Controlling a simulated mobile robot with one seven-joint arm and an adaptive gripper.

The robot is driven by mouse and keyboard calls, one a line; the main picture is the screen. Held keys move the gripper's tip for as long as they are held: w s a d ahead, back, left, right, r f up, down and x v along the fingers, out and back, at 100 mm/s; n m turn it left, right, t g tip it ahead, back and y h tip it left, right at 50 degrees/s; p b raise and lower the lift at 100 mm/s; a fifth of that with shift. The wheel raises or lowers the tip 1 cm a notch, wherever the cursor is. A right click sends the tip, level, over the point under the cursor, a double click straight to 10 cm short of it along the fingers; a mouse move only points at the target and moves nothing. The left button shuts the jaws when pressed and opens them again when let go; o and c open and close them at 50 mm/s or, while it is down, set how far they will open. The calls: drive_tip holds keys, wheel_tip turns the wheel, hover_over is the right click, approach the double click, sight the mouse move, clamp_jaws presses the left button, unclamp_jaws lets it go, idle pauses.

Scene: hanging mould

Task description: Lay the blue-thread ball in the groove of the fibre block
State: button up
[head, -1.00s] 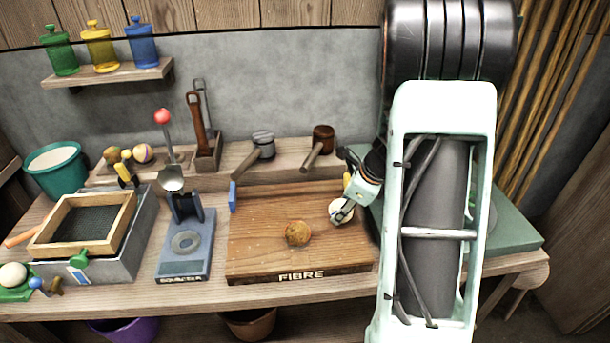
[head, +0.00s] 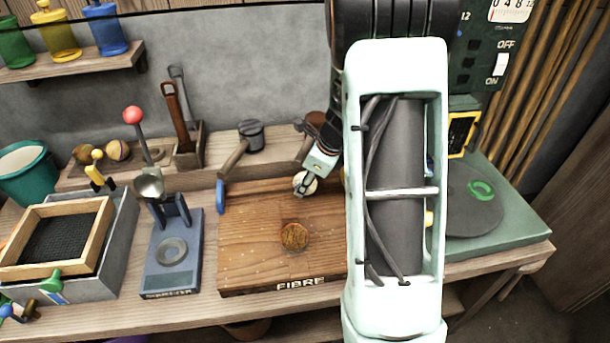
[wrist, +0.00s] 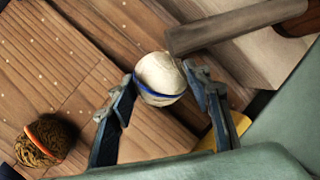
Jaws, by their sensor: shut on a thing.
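The blue-thread ball (wrist: 158,72), cream with a blue band, is between the two fingers of my gripper (wrist: 160,98) in the wrist view. In the head view, my gripper (head: 307,184) is shut on this ball over the back part of the wooden fibre block (head: 250,262), labelled FIBRE. A long dark recess, seemingly the groove (wrist: 95,50), runs diagonally across the block in the wrist view. I cannot tell whether the ball touches the block. My arm hides the block's right end in the head view.
A brown ball (head: 295,237) with an orange thread (wrist: 46,138) rests on the block. A mallet (head: 245,145) lies behind; another handle (wrist: 235,25) is close to the held ball. A blue stand (head: 172,255) and a framed sieve (head: 60,240) are left.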

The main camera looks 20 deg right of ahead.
drive_tip(key=shift+s+d+r, duration=0.1)
drive_tip(key=shift+s+d, duration=0.1)
drive_tip(key=shift+s, duration=0.15)
drive_tip(key=shift+f, duration=0.4)
drive_tip(key=o, duration=1.2)
drive_tip(key=shift+r, duration=0.25)
drive_tip(key=p+v, duration=0.3)
drive_tip(key=v, duration=0.9)
drive_tip(key=shift+a+r, duration=0.1)
